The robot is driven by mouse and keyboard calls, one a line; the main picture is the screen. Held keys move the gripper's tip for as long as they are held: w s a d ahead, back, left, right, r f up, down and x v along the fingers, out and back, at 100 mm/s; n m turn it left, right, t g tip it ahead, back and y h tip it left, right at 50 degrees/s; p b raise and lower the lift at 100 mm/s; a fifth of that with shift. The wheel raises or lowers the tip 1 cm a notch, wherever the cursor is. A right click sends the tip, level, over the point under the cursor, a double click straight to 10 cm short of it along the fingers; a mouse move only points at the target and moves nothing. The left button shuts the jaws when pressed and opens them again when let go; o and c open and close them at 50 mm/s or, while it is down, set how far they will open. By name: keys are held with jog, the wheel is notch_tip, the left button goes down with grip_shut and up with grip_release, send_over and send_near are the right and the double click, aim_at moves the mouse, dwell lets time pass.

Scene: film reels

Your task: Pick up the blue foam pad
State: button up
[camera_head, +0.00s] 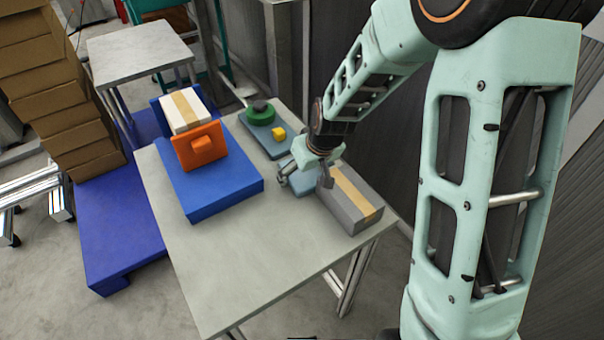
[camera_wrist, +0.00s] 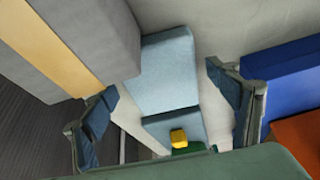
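A light blue, flat-topped pad (camera_wrist: 167,72), the likely blue foam pad, lies on the grey table between my gripper's fingers in the wrist view. In the head view my gripper (camera_head: 296,181) is over it and hides most of it. My gripper, also in the wrist view (camera_wrist: 160,88), is open, with its two fingers wide apart on either side of the pad and nothing held. I cannot tell how high the fingertips are above the table.
A grey box with a tan stripe (camera_head: 349,200) stands close beside the pad. A blue-grey mat (camera_head: 278,150) bears a green reel (camera_head: 261,115) and a yellow cube (camera_head: 279,134). A large blue block (camera_head: 222,196) with an orange piece (camera_head: 196,151) is left. The table's front (camera_head: 240,280) is clear.

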jog(key=c, duration=0.8)
jog(key=shift+r, duration=0.15)
